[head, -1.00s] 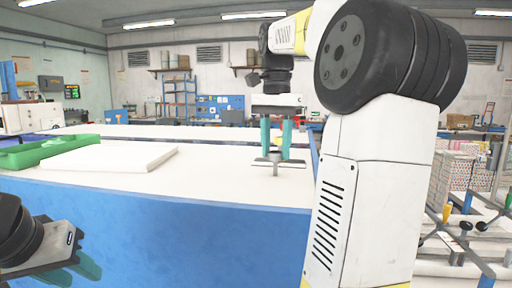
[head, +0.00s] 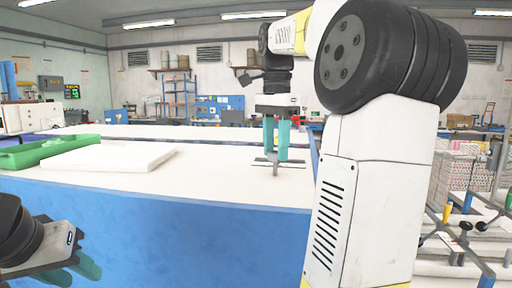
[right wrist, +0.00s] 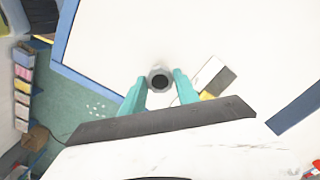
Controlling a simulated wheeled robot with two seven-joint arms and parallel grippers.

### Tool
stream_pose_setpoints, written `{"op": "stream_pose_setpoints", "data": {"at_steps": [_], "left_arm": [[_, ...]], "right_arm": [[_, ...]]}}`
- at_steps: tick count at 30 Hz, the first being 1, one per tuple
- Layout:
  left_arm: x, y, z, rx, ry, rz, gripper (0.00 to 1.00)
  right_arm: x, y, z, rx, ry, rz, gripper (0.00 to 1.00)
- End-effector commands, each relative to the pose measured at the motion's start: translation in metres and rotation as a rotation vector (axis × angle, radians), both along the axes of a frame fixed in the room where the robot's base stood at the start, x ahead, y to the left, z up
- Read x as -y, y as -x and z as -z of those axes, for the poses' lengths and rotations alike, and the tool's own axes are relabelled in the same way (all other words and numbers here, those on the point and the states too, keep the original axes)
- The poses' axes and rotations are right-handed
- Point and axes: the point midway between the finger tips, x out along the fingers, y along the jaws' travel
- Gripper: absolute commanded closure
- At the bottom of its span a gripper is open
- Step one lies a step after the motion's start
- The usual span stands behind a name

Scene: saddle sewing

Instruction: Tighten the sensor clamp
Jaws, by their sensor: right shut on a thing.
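The sensor clamp (head: 274,163) is a small grey metal piece with thin arms, on the white table top in the head view. My right gripper (head: 277,150) points down over it, its teal fingers close together. In the right wrist view a round grey part with a dark centre (right wrist: 160,79), apparently the top of the clamp, lies between the fingertips. I take the right gripper as shut on it, though the contact is not clear. My left gripper (head: 75,270) hangs low at the left, in front of the table and away from the clamp. Its finger opening is unclear.
A white flat slab (head: 108,156) and a green tray (head: 40,150) lie on the left of the table (head: 220,178). A grey-white block with a yellow part (right wrist: 209,78) lies near the right fingers. A metal frame (head: 465,235) stands at the right. The table's front half is mostly clear.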

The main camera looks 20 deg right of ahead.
Motion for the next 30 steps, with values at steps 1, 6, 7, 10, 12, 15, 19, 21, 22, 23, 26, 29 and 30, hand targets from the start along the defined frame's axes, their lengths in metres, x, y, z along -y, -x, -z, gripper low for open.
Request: {"op": "stream_pose_setpoints", "data": {"at_steps": [1,6,7,10,12,15,19,21,22,23,26,29,30], "left_arm": [[0.000,0.000,0.000,0.000,0.000,0.000,0.64],[0.000,0.000,0.000,0.000,0.000,0.000,0.64],[0.000,0.000,0.000,0.000,0.000,0.000,0.64],[0.000,0.000,0.000,0.000,0.000,0.000,0.64],[0.000,0.000,0.000,0.000,0.000,0.000,0.64],[0.000,0.000,0.000,0.000,0.000,0.000,0.64],[0.000,0.000,0.000,0.000,0.000,0.000,0.64],[0.000,0.000,0.000,0.000,0.000,0.000,0.64],[0.000,0.000,0.000,0.000,0.000,0.000,0.64],[0.000,0.000,0.000,0.000,0.000,0.000,0.64],[0.000,0.000,0.000,0.000,0.000,0.000,0.64],[0.000,0.000,0.000,0.000,0.000,0.000,0.64],[0.000,0.000,0.000,0.000,0.000,0.000,0.64]], "right_arm": [[0.000,0.000,-0.001,0.003,0.001,0.000,1.00],[0.000,0.000,-0.001,0.003,0.001,0.000,1.00],[0.000,0.000,-0.001,0.003,0.001,-0.001,0.57],[0.000,0.000,0.000,0.002,0.000,-0.001,0.41],[0.000,0.000,0.000,0.002,0.000,-0.001,0.41],[0.000,0.000,0.000,0.001,0.001,-0.001,0.41],[0.000,0.000,-0.001,0.001,0.001,-0.001,0.41],[0.000,0.000,-0.005,0.001,0.001,-0.002,0.41],[0.000,-0.001,-0.008,0.001,0.001,-0.002,0.41],[0.000,-0.001,-0.011,0.003,0.000,-0.002,0.41],[0.000,-0.001,-0.028,0.004,0.001,-0.001,0.41],[0.000,-0.002,-0.045,0.004,0.001,-0.002,0.41],[0.000,-0.002,-0.051,0.004,0.000,-0.002,0.41]]}}
